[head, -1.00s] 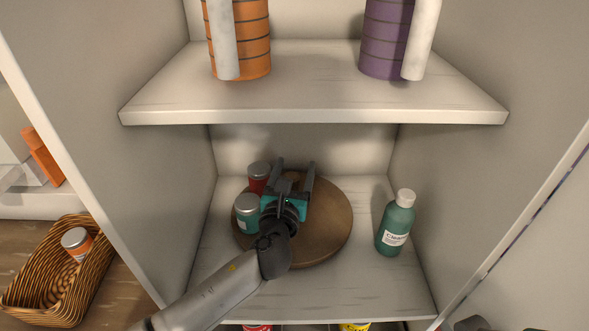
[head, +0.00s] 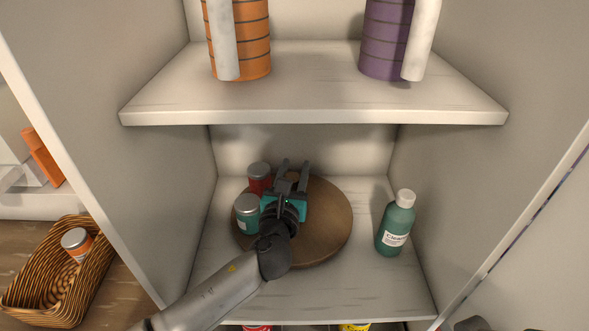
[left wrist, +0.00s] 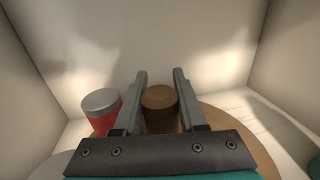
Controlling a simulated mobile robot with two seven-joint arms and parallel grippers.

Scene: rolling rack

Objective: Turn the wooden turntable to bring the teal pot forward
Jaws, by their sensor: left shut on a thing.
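The round wooden turntable (head: 325,225) lies on the lower shelf. The teal pot (head: 247,216), with a grey lid and a pale label, stands on its left front part, just left of my gripper. A red pot (head: 260,178) with a grey lid stands behind it; it also shows in the left wrist view (left wrist: 104,120). My left gripper (head: 295,166) reaches over the turntable, fingers pointing to the back. In the left wrist view its fingers (left wrist: 160,74) are shut on a brown round knob (left wrist: 160,112) that rises above the turntable. The head view hides the knob. My right gripper is not in view.
A green cleaner bottle (head: 397,225) stands on the shelf right of the turntable. The upper shelf (head: 312,115) overhangs it, carrying an orange container (head: 252,45) and a purple one (head: 385,40). Side walls enclose the space. A wicker basket (head: 40,290) holds a jar outside, left.

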